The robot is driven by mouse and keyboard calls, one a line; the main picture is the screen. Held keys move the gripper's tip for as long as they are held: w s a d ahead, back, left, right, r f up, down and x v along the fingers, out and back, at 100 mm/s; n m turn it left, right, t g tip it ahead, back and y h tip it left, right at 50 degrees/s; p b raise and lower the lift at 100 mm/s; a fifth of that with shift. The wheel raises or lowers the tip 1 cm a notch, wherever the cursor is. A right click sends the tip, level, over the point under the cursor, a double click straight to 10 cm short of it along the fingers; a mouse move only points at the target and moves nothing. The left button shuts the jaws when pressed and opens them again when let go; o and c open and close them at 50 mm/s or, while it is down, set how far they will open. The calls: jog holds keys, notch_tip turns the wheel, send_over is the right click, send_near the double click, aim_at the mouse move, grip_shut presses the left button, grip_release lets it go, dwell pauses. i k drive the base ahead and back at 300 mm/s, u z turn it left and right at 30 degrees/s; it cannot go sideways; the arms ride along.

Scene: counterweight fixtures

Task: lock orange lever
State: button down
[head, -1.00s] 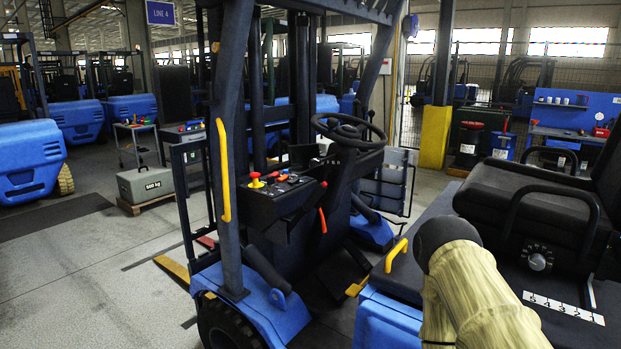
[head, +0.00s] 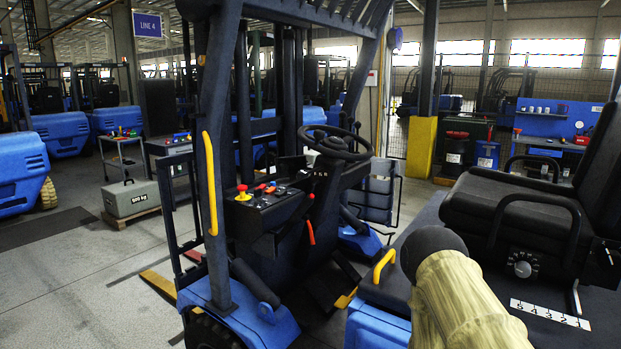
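A forklift with a blue body (head: 237,309) and dark cab frame stands in the middle of the head view. An orange-red lever (head: 311,233) hangs from the right side of its dark console, below the steering wheel (head: 336,143). It slants and its lower end points down. Small red and orange controls (head: 268,187) also sit on the console top, beside a red knob on a yellow base (head: 242,193). A beige-sleeved part of my arm with a dark rounded end shows at the lower right, apart from the lever. My gripper is not in view.
A dark seat (head: 515,217) stands at the right, behind a numbered strip (head: 549,314). Yellow grab handles are on the left post (head: 210,183) and near the step (head: 384,266). A grey 500 kg weight (head: 131,198) rests on a pallet. Open floor lies at the left.

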aim_at(307, 219)
jog(key=u, duration=0.5)
jog(key=k, duration=0.6)
jog(key=u, duration=1.15)
jog(key=i, duration=1.15)
jog(key=z, duration=0.5)
jog(key=i, duration=0.8)
jog(key=z, duration=1.15)
jog(key=i, duration=0.2)
jog(key=z, duration=0.1)
